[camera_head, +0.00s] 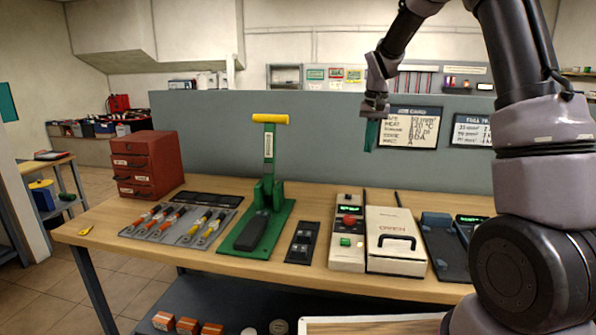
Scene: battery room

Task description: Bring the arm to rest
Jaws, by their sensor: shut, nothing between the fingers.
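My arm rises at the right side of the view and bends over at the top. My gripper (372,135) hangs from it, pointing down, in front of the grey panel and just left of the job card. Its teal fingers are together with nothing between them. It is well above the workbench (320,276), over the area of the cream box with the red button, and touches nothing.
On the bench stand a red drawer cabinet (146,163), a tray of tools (190,225), a green press with a yellow handle (268,180), a black two-part block (303,242), a cream button box (347,235), a cream case (396,240) and a dark device (445,245). The grey panel (210,130) stands behind.

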